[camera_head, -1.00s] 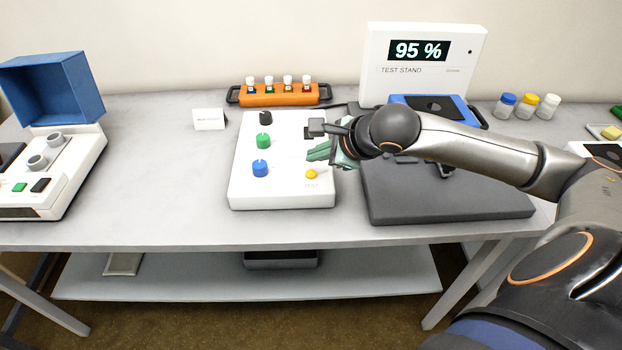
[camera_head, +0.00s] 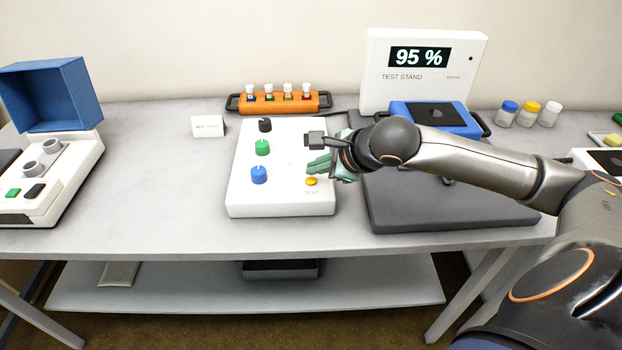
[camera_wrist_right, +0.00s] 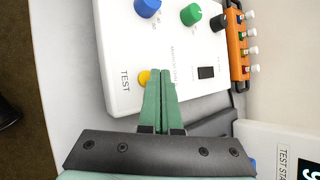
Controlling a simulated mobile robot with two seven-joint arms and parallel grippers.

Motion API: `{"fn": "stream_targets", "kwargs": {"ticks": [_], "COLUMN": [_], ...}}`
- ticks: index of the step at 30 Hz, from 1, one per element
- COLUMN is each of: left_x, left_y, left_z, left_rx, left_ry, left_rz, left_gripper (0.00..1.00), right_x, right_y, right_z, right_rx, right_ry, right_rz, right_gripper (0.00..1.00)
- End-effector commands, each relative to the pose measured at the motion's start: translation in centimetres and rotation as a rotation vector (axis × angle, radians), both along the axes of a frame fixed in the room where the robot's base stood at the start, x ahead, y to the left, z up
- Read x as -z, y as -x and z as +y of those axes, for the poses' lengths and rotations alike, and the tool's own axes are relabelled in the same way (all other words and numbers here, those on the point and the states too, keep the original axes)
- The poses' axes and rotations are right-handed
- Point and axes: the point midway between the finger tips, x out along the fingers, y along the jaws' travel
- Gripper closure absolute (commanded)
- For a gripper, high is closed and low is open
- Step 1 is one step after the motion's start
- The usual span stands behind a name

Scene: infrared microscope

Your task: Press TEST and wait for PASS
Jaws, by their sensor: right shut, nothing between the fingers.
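The white control box (camera_head: 285,205) lies on the table and carries a yellow TEST button (camera_head: 311,182) at its front right corner. It also has blue (camera_head: 259,174), green (camera_head: 262,147) and black (camera_head: 265,125) knobs. My right gripper (camera_head: 318,165) is shut and empty, just behind the TEST button in the head view. In the right wrist view the shut fingertips (camera_wrist_right: 160,75) are beside the yellow button (camera_wrist_right: 144,77); I cannot tell whether they touch it. The test stand display (camera_head: 419,57) reads 95 %. My left gripper is not in view.
A dark grey platform (camera_head: 450,215) and a blue device (camera_head: 435,128) stand right of the box. An orange rack (camera_head: 279,104) with several capped vials is behind it. A small white card (camera_head: 208,126) stands at the left.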

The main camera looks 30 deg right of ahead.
Motion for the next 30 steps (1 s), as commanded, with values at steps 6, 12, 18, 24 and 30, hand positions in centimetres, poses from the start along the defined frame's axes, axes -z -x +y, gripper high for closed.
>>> {"fn": "stream_targets", "kwargs": {"ticks": [6, 12, 18, 24, 30], "left_x": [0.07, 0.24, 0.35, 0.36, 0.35], "left_y": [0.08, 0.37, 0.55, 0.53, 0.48], "left_z": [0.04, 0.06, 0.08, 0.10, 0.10], "left_rx": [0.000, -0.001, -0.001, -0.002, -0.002], "left_ry": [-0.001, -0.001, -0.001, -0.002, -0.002], "left_rz": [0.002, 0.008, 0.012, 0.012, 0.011], "left_gripper": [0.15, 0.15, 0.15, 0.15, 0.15], "right_x": [0.01, 0.02, 0.01, 0.01, 0.01], "right_y": [0.00, 0.00, 0.01, 0.00, 0.00], "right_z": [0.01, 0.00, 0.00, -0.01, -0.01], "right_rx": [0.000, 0.000, 0.000, 0.000, 0.000], "right_ry": [0.000, 0.000, 0.000, 0.000, 0.000], "right_rz": [0.000, 0.000, 0.000, 0.000, 0.000], "right_gripper": [1.00, 1.00, 1.00, 1.00, 1.00]}}
